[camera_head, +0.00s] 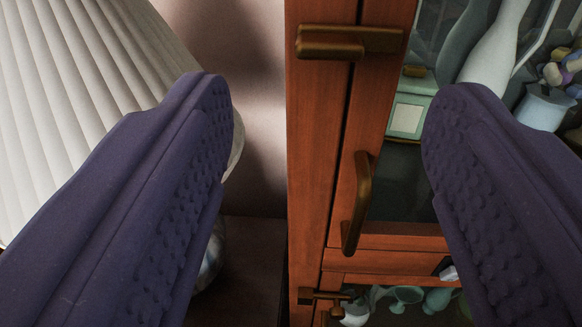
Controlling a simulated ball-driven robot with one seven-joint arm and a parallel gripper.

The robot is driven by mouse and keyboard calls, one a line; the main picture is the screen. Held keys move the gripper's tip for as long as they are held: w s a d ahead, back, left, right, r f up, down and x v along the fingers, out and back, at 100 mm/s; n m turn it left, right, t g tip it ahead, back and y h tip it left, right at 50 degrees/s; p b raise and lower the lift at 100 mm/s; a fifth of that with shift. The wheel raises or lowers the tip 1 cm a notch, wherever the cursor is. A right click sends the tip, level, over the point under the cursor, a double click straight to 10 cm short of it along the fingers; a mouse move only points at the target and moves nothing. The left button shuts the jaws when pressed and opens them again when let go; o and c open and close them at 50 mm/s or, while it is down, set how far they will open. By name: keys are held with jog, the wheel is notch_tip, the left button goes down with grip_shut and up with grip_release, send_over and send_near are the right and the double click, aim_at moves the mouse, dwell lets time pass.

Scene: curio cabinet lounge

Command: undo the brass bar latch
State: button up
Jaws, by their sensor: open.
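My gripper (328,98) is open, with its two purple, studded fingers far apart and nothing between them. A brass bar latch (375,39) lies horizontally across the dark seam between the cabinet frame and its door, near the top of the view. A thicker brass piece sits along its lower left part. The latch is beyond the fingertips and appears between them, above their tips; I see no contact. A second, smaller brass latch (322,296) crosses the seam at the bottom. The view does not tell which one is meant.
A vertical brass handle (357,203) stands out from the reddish wooden cabinet (316,150). Glass doors at right show vases and trinkets inside. A pleated lampshade (75,90) fills the left, behind the left finger. The wall between lamp and cabinet is bare.

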aim_at(327, 29)
jog(key=w, duration=0.3)
jog(key=w+b, duration=0.1)
jog(key=w, duration=0.3)
jog(key=shift+w+d, duration=0.2)
jog(key=shift+w, duration=0.1)
jog(key=shift+c, duration=0.5)
jog(key=c, duration=0.9)
